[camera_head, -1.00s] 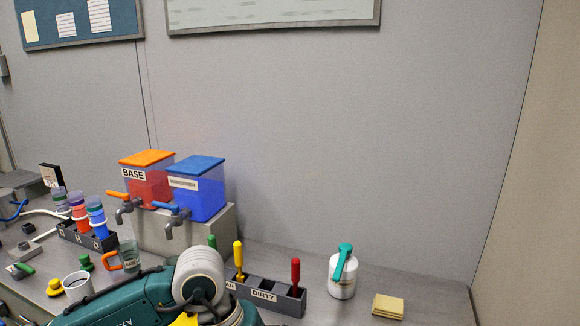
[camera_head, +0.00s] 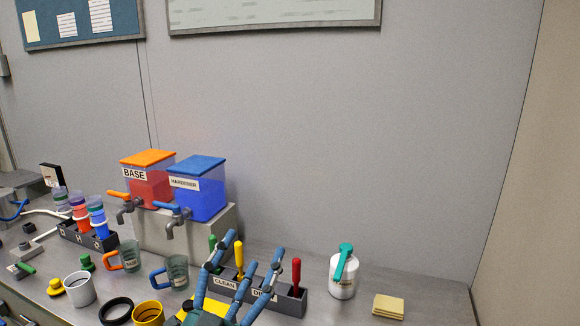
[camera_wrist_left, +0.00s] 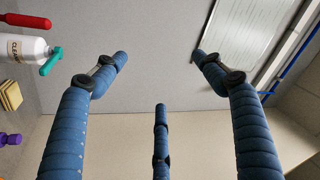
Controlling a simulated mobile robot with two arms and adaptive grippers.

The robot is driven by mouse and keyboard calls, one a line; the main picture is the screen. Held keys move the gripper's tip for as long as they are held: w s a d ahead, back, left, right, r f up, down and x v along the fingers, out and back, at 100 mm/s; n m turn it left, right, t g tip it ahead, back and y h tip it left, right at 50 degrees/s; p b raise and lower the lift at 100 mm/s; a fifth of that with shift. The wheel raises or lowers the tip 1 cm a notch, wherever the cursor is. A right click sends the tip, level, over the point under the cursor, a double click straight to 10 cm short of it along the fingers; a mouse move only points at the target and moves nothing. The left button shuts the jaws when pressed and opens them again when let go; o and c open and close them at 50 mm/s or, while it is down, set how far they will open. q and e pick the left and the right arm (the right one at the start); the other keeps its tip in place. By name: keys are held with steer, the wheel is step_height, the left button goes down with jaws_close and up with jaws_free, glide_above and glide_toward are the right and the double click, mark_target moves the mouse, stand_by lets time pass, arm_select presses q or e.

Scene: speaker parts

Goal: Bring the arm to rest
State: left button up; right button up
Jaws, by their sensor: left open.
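My left gripper (camera_head: 250,258) reaches up from the bottom edge of the head view, in front of the black tool holder. Its blue segmented fingers are spread apart with nothing between them. In the left wrist view the fingers of my left gripper (camera_wrist_left: 160,72) are wide apart and empty, against wall and a white board (camera_wrist_left: 240,42). My right gripper shows in neither view.
Fingers partly hide the CLEAN/DIRTY holder (camera_head: 290,304). Nearby stand a blue-handled cup (camera_head: 177,272), a yellow cup (camera_head: 149,313), a black ring (camera_head: 116,311) and the dispensers (camera_head: 200,200). A white bottle (camera_head: 343,275) and yellow pads (camera_head: 388,306) stand right.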

arm_select(q)
steer(key=s+a+f+n+g+y, duration=0.2)
steer(key=a+f+n+g, duration=0.15)
steer(key=f, duration=0.45)
steer(key=s+a+f+n+g+y, duration=0.2)
steer(key=a+f+y, duration=0.15)
steer(key=f, duration=0.45)
steer(key=s+a+f+n+g+y, duration=0.2)
steer(key=a+f+n, duration=0.15)
steer(key=f, duration=0.35)
steer(key=s+a+f+n+g, duration=0.1)
steer(key=s+a+f+g, duration=0.1)
steer(key=s+f+g, duration=0.55)
steer(key=s+a+f+g, duration=0.1)
steer(key=s+f+g, duration=0.1)
steer(key=s+f, duration=0.9)
steer(key=s+f+g, duration=0.1)
steer(key=s+f, duration=0.1)
steer(key=f, duration=0.8)
steer(key=s+f, duration=0.2)
steer(key=f, duration=0.9)
steer(key=s+a+f+g, duration=0.1)
steer(key=s+a+f, duration=0.2)
steer(key=s+f, duration=1.4)
steer(key=shift+s+f, duration=0.35)
steer(key=shift+f, duration=0.25)
